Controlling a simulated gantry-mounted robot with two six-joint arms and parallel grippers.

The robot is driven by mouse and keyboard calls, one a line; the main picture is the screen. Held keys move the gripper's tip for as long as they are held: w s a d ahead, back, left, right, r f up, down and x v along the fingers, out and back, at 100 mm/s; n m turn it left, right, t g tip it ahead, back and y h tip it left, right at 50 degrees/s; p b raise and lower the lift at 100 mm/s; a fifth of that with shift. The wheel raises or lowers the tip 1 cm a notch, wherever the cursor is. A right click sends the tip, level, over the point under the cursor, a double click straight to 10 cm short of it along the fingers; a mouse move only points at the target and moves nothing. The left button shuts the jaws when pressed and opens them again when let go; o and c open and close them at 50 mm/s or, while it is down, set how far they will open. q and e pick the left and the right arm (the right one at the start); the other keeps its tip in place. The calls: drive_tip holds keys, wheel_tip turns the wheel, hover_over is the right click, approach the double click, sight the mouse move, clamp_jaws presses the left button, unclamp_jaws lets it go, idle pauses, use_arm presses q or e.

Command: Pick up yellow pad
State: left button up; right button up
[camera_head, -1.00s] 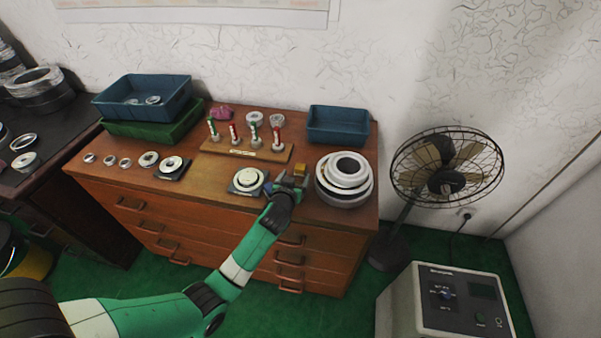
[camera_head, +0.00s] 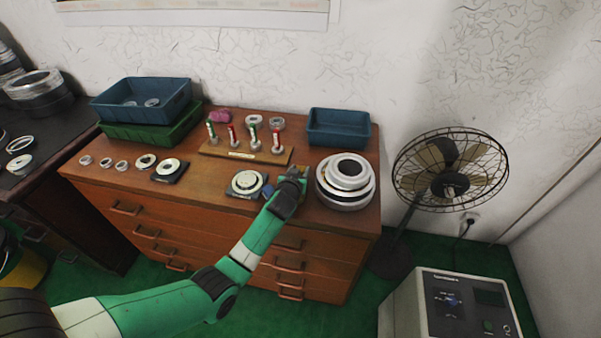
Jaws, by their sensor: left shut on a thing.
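The yellow pad (camera_head: 304,169) is a small yellow-brown block on the wooden cabinet top, between the ring on a dark base and the large stacked rings. Only a sliver of it shows past my left gripper (camera_head: 297,173). My left gripper reaches it from the front and is shut on it. The fingertips are mostly hidden behind the wrist, and I cannot tell whether the pad touches the cabinet top. My right gripper is not in view.
Large stacked rings (camera_head: 346,180) stand close to the right of my left gripper. A ring on a dark base (camera_head: 247,183) lies to its left. A wooden rack with red and green pegs (camera_head: 245,153) and a blue bin (camera_head: 339,128) stand behind. A fan (camera_head: 450,172) is at right.

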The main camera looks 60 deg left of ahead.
use_arm(q)
clamp_jaws()
drive_tip(key=shift+r, duration=0.1)
drive_tip(key=shift+r, duration=0.3)
drive_tip(key=r+p, duration=0.2)
drive_tip(key=r, duration=0.1)
drive_tip(key=r+p, duration=0.1)
drive_tip(key=shift+s+d+r+p, duration=0.3)
drive_tip(key=shift+d+p, duration=0.05)
drive_tip(key=shift+d, duration=0.05)
drive_tip(key=a+r+p+v, duration=0.1)
drive_tip(key=r+p+v, duration=0.1)
drive_tip(key=p+v, duration=0.8)
drive_tip(key=v, duration=0.5)
